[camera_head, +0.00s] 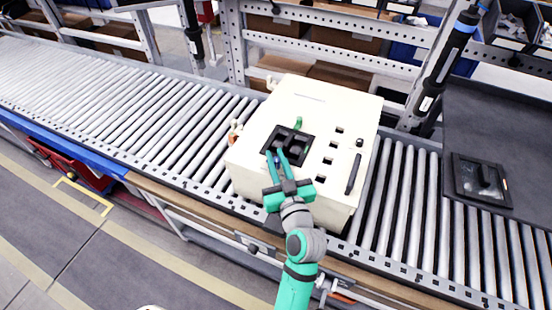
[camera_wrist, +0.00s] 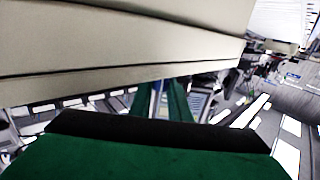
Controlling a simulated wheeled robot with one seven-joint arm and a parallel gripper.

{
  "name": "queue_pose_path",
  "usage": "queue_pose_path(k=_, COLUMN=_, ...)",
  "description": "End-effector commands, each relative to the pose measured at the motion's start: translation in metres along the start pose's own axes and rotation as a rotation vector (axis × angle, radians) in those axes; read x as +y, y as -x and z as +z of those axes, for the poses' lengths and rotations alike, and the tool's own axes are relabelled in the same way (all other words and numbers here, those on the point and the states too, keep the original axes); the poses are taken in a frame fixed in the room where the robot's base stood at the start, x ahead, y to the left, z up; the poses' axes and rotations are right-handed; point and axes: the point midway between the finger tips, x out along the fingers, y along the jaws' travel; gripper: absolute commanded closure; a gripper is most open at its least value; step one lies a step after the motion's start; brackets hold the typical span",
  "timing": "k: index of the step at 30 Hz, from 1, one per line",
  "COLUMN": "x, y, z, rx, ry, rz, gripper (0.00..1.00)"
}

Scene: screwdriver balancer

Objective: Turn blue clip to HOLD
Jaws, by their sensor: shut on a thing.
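A cream box (camera_head: 310,105) sits on the roller conveyor, with a dark square panel (camera_head: 296,139) in its top. My gripper (camera_head: 277,153) reaches over the near edge of the box, with its fingertips at the panel's near left corner. The fingers are shut on the blue clip, which is largely hidden by them in the head view. In the wrist view the green fingers (camera_wrist: 165,98) reach past the pale box edge, with a narrow bluish strip between them. The clip's angle and any HOLD marking cannot be made out.
A green clip (camera_head: 298,123) stands at the panel's far edge, and an orange clip (camera_head: 235,131) is at the box's left side. A black handle (camera_head: 354,174) and several small slots are on the right. A dark tray (camera_head: 496,140) lies further right. The rollers (camera_head: 110,105) on the left are clear.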

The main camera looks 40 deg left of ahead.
Motion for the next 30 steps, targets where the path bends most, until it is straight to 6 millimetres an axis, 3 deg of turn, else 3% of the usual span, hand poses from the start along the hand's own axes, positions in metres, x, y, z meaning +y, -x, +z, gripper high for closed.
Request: queue_pose_path(k=30, x=-0.0019, y=-0.0006, z=-0.0003, rx=0.001, ry=0.0, rz=0.489, gripper=1.0)
